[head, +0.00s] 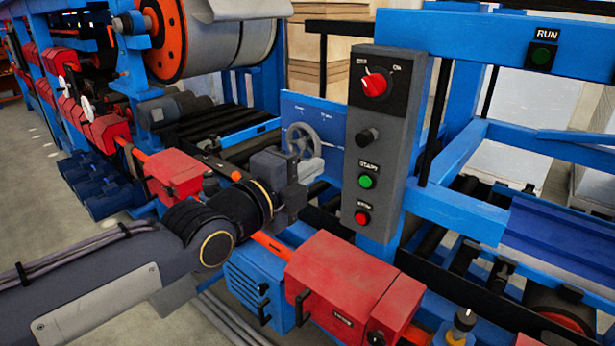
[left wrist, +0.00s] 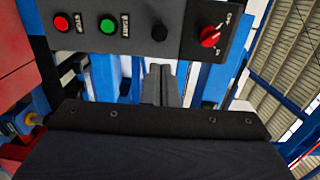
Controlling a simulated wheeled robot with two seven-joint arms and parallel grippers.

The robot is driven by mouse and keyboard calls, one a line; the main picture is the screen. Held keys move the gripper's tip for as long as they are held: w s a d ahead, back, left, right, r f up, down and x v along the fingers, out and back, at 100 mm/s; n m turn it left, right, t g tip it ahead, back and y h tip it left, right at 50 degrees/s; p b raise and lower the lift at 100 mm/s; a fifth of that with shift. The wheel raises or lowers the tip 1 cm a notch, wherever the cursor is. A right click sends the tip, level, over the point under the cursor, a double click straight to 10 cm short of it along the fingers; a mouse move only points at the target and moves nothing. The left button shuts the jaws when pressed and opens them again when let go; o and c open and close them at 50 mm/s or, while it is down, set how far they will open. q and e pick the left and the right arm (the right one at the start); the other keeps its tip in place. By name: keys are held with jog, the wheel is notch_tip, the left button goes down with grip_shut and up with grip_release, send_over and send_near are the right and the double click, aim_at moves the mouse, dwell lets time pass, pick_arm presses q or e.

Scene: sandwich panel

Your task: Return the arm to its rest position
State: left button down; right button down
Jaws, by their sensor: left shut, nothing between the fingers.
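The grey control panel (head: 381,140) stands upright on the blue frame. It carries a red rotary switch (head: 374,83), a black knob (head: 367,137), a green START button (head: 366,181) and a red STOP button (head: 362,217). My left gripper (head: 312,166) is shut and empty, just left of the panel and apart from its buttons in the picture. In the left wrist view, the shut fingers (left wrist: 160,84) point toward the panel, which shows along the top. My right gripper is in neither view.
A handwheel (head: 303,142) is close behind my left gripper. Red guard boxes (head: 341,283) and blue rails lie below and around the arm. A RUN box (head: 542,55) with a green button is on the blue beam at upper right. Grey floor is open at lower left.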

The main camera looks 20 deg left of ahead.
pick_arm(q)
jog(key=shift+s+a, duration=0.1)
jog(key=shift+s, duration=0.2)
jog(key=s+a+f+n+g+y, duration=0.2)
jog(key=s+f+n+g, duration=0.8)
jog(key=s+f+n, duration=1)
notch_tip(320, 180, down, 4)
jog(key=a+n, duration=0.1)
jog(key=n, duration=0.2)
jog(key=shift+s+a+g, duration=0.15)
jog(key=shift+s+g, duration=0.2)
jog(key=shift+g, duration=0.05)
jog(key=shift+f, duration=0.1)
